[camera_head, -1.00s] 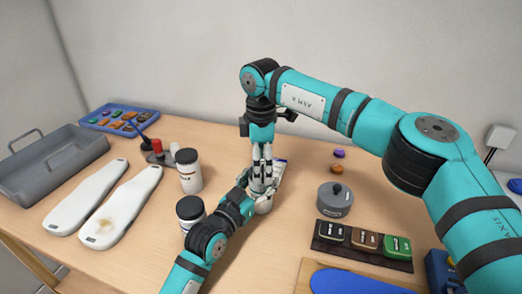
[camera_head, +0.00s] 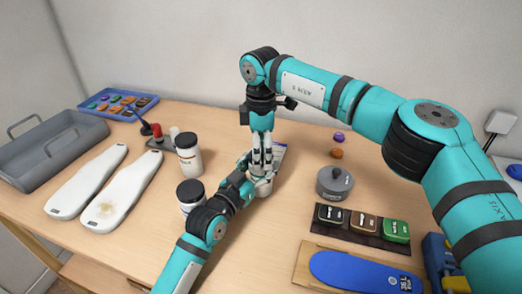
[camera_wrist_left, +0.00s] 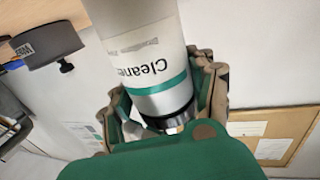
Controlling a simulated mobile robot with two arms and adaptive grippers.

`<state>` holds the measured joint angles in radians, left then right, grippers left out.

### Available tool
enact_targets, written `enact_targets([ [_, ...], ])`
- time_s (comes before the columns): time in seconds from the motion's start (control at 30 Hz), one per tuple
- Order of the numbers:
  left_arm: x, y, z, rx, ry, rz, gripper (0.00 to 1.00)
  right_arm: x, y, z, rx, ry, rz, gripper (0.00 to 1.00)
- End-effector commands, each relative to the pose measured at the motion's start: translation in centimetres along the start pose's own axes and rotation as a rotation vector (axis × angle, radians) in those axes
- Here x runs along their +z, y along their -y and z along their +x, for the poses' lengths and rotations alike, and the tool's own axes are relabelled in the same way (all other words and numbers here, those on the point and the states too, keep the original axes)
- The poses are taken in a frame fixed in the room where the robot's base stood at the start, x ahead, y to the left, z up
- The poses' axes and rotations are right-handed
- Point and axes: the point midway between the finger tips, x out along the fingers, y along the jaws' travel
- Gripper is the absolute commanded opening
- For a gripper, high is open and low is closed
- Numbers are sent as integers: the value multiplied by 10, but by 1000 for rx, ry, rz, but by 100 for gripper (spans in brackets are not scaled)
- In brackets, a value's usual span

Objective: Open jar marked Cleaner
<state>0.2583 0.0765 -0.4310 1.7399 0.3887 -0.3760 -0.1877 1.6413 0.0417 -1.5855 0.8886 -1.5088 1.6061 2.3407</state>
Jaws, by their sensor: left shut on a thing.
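The white jar marked Cleaner (camera_wrist_left: 150,45), with a teal band, shows in the left wrist view, its label upside down in that picture. In the head view, only part of the white jar (camera_head: 265,189) shows beneath my grippers. My left gripper (camera_wrist_left: 165,100) is shut around the jar near its dark-rimmed end; it also shows in the head view (camera_head: 255,178). My right gripper (camera_head: 262,165) points straight down over the jar's top. Its fingertips and the lid overlap there, so I cannot tell whether it grips the lid.
Two black-lidded jars (camera_head: 189,156) (camera_head: 190,194) stand left of the grippers. A grey pot (camera_head: 334,183) and a dark tray of labelled tins (camera_head: 362,240) are to the right. White insole forms (camera_head: 122,190) and a grey bin (camera_head: 50,152) lie left.

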Motion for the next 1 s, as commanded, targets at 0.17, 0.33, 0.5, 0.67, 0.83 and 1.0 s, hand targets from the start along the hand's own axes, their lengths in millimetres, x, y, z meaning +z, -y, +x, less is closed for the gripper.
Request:
enact_targets([
  [0.17, 0, 0, 0, 0, 0, 0, 0, 0, 0, 0, 0, 0, 0, 78],
  [0.33, 0, 0, 0, 0, 0, 0, 0, 0, 0, 0, 0, 0, 0, 78],
  [0.5, 0, 0, 0, 0, 0, 0, 0, 0, 0, -11, 1, -1, 1, 78],
  [0.67, 0, 0, 0, 0, 0, 0, 0, 0, 0, -33, 2, -1, 1, 78],
  [0.83, 0, 0, 0, 0, 0, 0, 0, 0, 0, -48, 1, -1, 0, 76],
  [1.0, 0, 0, 0, 0, 0, 0, 0, -1, 0, -73, 1, -2, -2, 76],
])
